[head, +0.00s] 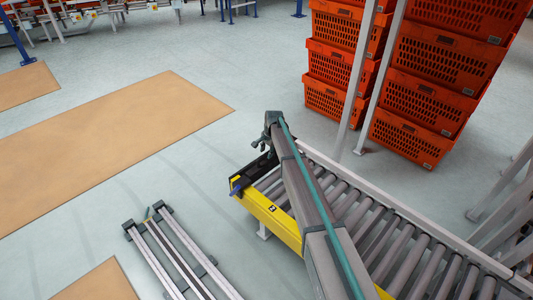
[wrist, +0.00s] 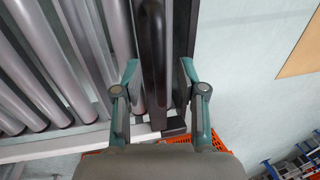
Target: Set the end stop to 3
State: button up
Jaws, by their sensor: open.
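The end stop (head: 250,174) appears as a black bar across the near end of the roller conveyor, partly covered by my arm in the head view. In the wrist view the dark bar (wrist: 155,45) runs between my two fingers, with one finger on each side. My gripper (wrist: 160,75) is open around the bar; I cannot tell whether either finger touches it. In the head view my gripper (head: 268,135) is over the far end of the bar. A blue knob (head: 237,190) sits at the yellow corner. No readable number scale shows.
The roller conveyor (head: 405,247) with a yellow side rail (head: 268,217) runs to the lower right. Stacks of orange totes (head: 435,80) stand behind it, beside pale upright posts (head: 357,75). Grey rails (head: 180,250) stand on the left. Tan floor panels (head: 110,145) lie beyond.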

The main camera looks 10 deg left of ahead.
jog(key=shift+f, duration=0.35)
jog(key=shift+c, duration=0.3)
grip_shut()
